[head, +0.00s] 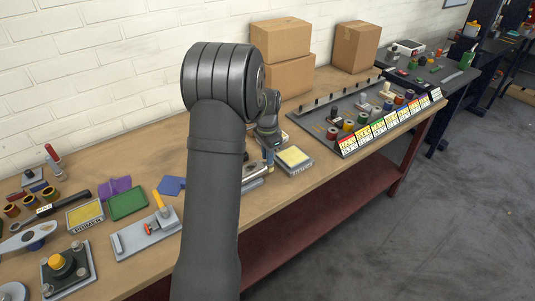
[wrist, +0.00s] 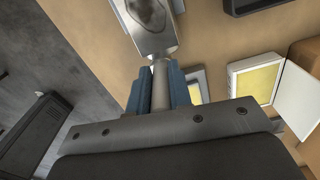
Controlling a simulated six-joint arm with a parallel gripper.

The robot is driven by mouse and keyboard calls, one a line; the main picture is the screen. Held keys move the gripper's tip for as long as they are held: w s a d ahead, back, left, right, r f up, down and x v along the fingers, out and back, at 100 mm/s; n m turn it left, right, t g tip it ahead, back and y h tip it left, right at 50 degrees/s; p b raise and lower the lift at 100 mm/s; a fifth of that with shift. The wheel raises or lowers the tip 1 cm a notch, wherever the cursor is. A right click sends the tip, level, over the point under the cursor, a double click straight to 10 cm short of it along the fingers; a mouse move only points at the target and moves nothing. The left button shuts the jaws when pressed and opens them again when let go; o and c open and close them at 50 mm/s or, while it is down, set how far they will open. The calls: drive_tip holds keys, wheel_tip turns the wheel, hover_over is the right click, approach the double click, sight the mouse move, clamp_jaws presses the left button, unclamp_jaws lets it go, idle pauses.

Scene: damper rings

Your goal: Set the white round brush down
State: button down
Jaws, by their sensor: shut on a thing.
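My gripper (wrist: 158,92) has two blue fingers closed on a pale grey round shaft, which I take to be the white round brush (wrist: 160,86). The brush's bristles cannot be made out. Past the fingertips in the wrist view is a grey metal piece with a dark rounded recess (wrist: 150,18); I cannot tell whether the brush touches it. In the head view my gripper (head: 269,158) is low over the bench, left of a yellow-padded tray (head: 294,158), and my arm hides part of the area.
The wooden bench (head: 340,182) has a bare strip in front. A grey rack with several colored rings and label cards (head: 377,133) stands to the right. Cardboard boxes (head: 281,38) stand at the back. A green pad (head: 128,203) and a toggle-clamp plate (head: 146,235) lie left.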

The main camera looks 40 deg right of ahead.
drive_tip(key=shift+f, duration=0.55)
drive_tip(key=shift+f, duration=0.25)
drive_tip(key=c, duration=1.2)
unclamp_jaws()
drive_tip(key=shift+c, duration=0.2)
wheel_tip(320, 180, up, 17)
drive_tip(key=shift+r, duration=0.2)
drive_tip(key=shift+c, duration=0.2)
clamp_jaws()
idle(0.5)
